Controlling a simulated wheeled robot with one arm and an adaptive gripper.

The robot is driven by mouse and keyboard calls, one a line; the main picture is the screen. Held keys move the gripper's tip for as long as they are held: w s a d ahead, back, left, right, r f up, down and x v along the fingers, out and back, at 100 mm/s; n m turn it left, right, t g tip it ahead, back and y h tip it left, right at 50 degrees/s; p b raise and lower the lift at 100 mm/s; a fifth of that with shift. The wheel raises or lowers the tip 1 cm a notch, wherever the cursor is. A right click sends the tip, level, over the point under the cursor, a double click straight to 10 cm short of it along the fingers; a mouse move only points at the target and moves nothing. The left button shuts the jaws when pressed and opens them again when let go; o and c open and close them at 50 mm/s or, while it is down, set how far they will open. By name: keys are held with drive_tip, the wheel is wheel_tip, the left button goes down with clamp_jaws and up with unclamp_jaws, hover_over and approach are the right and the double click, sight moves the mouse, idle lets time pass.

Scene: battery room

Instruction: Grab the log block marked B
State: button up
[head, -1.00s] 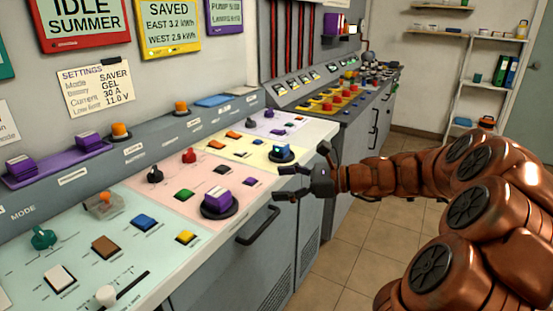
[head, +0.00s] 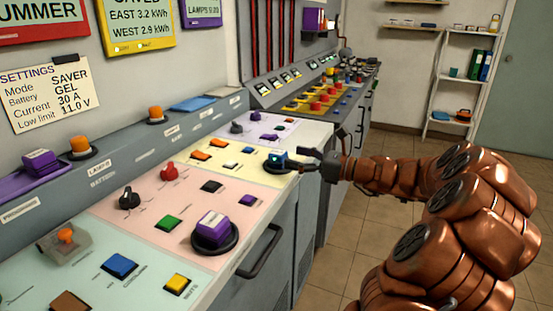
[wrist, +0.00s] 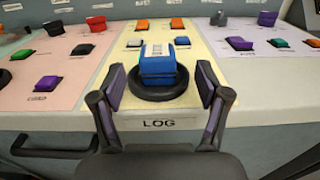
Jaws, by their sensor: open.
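A blue block (head: 276,156) sits on a round black base at the front edge of the yellow panel. In the wrist view the blue block (wrist: 158,68) stands on its black base (wrist: 158,88) just behind the label LOG (wrist: 159,124). A pale label shows on its top, but I cannot read a letter on it. My gripper (head: 297,159) is open and empty at the front of the block. In the wrist view the fingers of my gripper (wrist: 161,80) are spread to the left and right of the block and base, with visible gaps to the block.
A purple labelled block (head: 213,226) sits on another black base on the pink panel. Small coloured buttons and knobs stand around and behind the blue block. A dark drawer handle (head: 261,251) juts from the console front. The floor (head: 370,235) to the right is clear.

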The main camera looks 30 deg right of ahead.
sight(278, 152)
drive_tip(key=x, duration=0.5)
drive_tip(key=shift+w+a+r+b, duration=0.25)
drive_tip(key=shift+a+b, duration=0.05)
drive_tip(key=shift+a, duration=0.05)
drive_tip(key=shift+c, duration=0.2)
drive_tip(key=c, duration=1.3)
drive_tip(key=shift+r, duration=0.15)
